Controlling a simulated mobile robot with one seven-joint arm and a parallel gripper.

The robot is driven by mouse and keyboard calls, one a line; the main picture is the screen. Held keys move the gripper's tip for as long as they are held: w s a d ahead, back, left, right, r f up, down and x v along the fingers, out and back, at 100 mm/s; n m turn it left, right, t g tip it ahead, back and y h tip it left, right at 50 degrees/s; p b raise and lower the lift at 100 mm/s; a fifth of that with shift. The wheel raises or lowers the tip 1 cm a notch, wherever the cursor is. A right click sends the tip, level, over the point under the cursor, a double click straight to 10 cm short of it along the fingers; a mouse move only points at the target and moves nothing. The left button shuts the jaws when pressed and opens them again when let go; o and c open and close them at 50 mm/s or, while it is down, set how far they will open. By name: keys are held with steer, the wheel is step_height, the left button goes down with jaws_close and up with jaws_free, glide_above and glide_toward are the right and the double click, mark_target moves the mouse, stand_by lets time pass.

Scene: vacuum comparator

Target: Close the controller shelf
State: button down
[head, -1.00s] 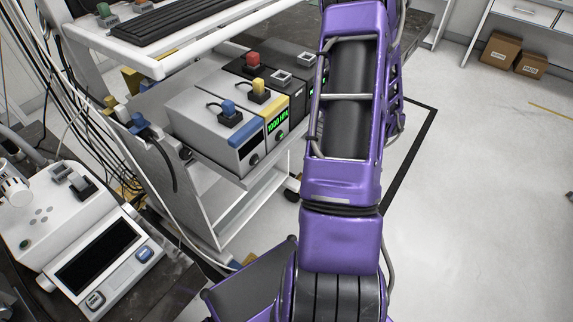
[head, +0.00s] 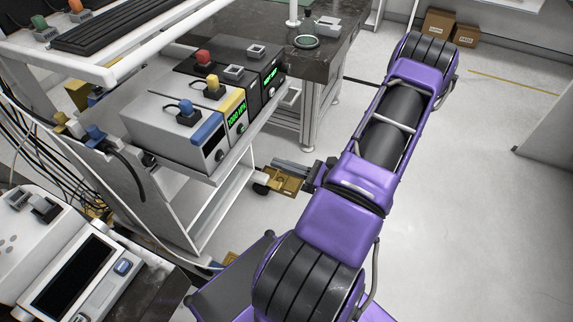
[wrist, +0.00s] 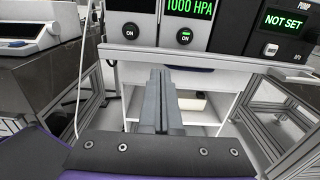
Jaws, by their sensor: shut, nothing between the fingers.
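The controller shelf (head: 232,152) sticks out from the front of the white cart, below its upper deck. Several controller boxes stand on it, including a white one with a blue stripe (head: 172,130) and one with a yellow stripe and a green reading (head: 236,118). In the wrist view the shelf's pale front edge (wrist: 215,64) runs across, under the displays. My gripper (head: 278,163) is shut and empty, in front of and below the shelf, pointing at the cart. In the wrist view its fingertips (wrist: 159,73) lie just below the shelf edge; I cannot tell whether they touch.
The upper deck with a keyboard (head: 125,22) overhangs the boxes. A dark table (head: 325,60) stands behind right. An instrument with a dark screen (head: 78,272) stands at lower left. Cables hang at the cart's left. The floor (head: 470,180) at right is clear.

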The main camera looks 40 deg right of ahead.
mark_target(240, 151)
steer(key=x, duration=0.9)
steer(key=shift+w+a, duration=0.15)
steer(key=shift+w, duration=0.15)
steer(key=shift+w, duration=0.15)
steer(key=b+x, duration=0.2)
steer(key=x, duration=2.1)
steer(key=shift+a+r+b, duration=0.1)
steer(key=shift+b, duration=0.2)
steer(key=shift+s, duration=0.2)
